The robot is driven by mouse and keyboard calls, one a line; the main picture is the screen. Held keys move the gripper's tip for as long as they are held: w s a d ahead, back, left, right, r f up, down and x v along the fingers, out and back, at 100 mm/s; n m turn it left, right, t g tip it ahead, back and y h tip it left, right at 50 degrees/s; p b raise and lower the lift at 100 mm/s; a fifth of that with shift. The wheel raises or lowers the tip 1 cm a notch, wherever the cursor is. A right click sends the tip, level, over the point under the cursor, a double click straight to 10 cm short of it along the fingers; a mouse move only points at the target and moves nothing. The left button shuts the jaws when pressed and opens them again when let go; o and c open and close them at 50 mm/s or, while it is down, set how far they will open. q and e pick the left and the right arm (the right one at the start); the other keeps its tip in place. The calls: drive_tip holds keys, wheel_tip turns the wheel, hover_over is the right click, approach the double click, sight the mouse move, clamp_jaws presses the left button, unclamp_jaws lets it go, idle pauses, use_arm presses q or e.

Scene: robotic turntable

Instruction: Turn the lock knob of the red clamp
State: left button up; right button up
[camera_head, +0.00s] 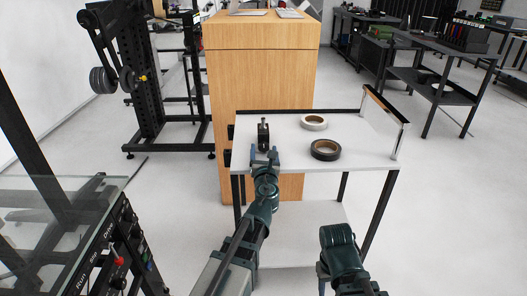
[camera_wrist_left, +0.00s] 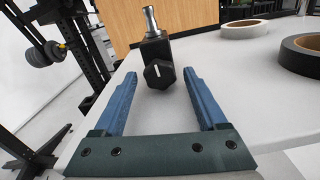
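A dark clamp-like block (camera_head: 263,136) stands upright near the left edge of the white table; no red shows on it. In the left wrist view the block (camera_wrist_left: 155,49) has a silver post on top and a black hexagonal knob (camera_wrist_left: 159,74) with a white mark, facing me. My left gripper (camera_head: 265,156) is open, its blue fingers pointing at the knob. In the left wrist view the knob lies between the fingertips of the gripper (camera_wrist_left: 160,77), with a gap on each side. My right arm (camera_head: 341,256) is low at the front; its fingers are not clearly visible.
A white tape roll (camera_head: 314,122) and a black tape roll (camera_head: 325,150) lie on the white table (camera_head: 368,149), right of the block. A wooden cabinet (camera_head: 262,78) stands behind. A glass-topped equipment rack (camera_head: 60,190) is at the left.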

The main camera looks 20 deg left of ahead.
use_arm(q)
clamp_jaws()
drive_tip(key=shift+n, duration=2.1)
drive_tip(key=shift+o, duration=0.6)
unclamp_jaws()
